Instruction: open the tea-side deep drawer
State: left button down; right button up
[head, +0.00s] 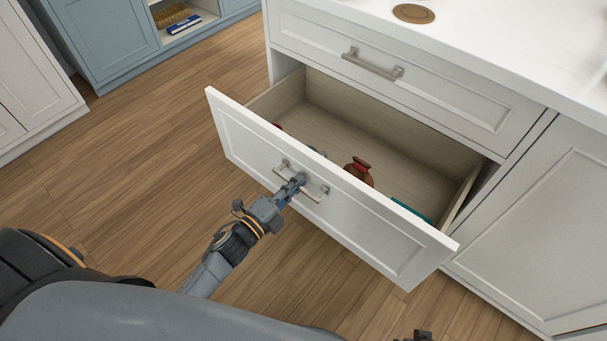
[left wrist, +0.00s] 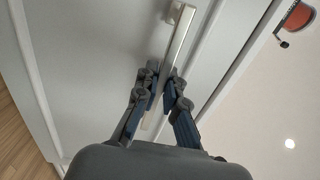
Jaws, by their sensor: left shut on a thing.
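The deep drawer (head: 330,190) is a white panelled front with a pale wood box, and it stands well out from the cabinet in the head view. Its metal bar handle (head: 312,193) is at the middle of the front; the handle also shows in the left wrist view (left wrist: 181,38). My left gripper (head: 296,181) is shut on this handle, with its fingers on either side of the bar (left wrist: 160,85). Inside the drawer are a brown jar with a red band (head: 358,171) and a teal thing (head: 410,211), both partly hidden by the front. A small part of what may be my right gripper shows at the bottom edge.
A shut upper drawer with its own handle (head: 372,64) is above, under a white counter (head: 480,25) with a round brown disc (head: 413,13). A white cabinet door (head: 545,225) is at right. Blue cabinets (head: 110,40) stand at the back left. Wood floor (head: 140,140) is clear at left.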

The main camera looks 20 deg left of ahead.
pick_arm(q)
jog(key=v, duration=0.7)
jog(key=shift+s+p, duration=0.2)
jog(key=shift+p, duration=0.2)
pick_arm(e)
jog(key=shift+s+f, duration=0.5)
jog(key=shift+f, duration=0.25)
jog(key=shift+s+f, duration=0.5)
jog(key=shift+f, duration=0.25)
pick_arm(q)
jog(key=c, duration=1.4)
grip_release()
pick_arm(e)
jog(key=shift+s, duration=0.1)
pick_arm(q)
jog(key=v, duration=1.2)
jog(key=shift+r, duration=0.1)
